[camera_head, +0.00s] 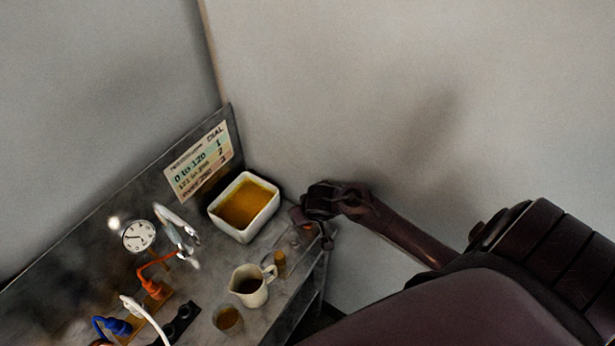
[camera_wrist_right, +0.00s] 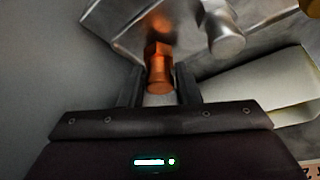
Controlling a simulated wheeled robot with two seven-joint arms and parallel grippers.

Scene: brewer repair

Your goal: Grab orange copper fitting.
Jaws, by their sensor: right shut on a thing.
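The orange copper fitting (camera_wrist_right: 159,72) sits between the two fingers of my right gripper (camera_wrist_right: 160,88) in the right wrist view. The fingers are shut on its lower part, and its upper end sticks out past the fingertips. In the head view my right gripper (camera_head: 310,230) is at the right edge of the grey bench, to the right of the white tub. The fitting is too small and dark there to make out clearly.
The white tub (camera_head: 266,229) of amber liquid stands beside my gripper. A cream jug (camera_head: 251,287), small cup (camera_head: 228,318), dial gauge (camera_head: 138,236), orange-handled part (camera_head: 152,288) and blue part (camera_head: 117,326) stand on the bench. A sign (camera_head: 198,160) stands behind. Shiny metal parts (camera_wrist_right: 222,30) lie near the fitting.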

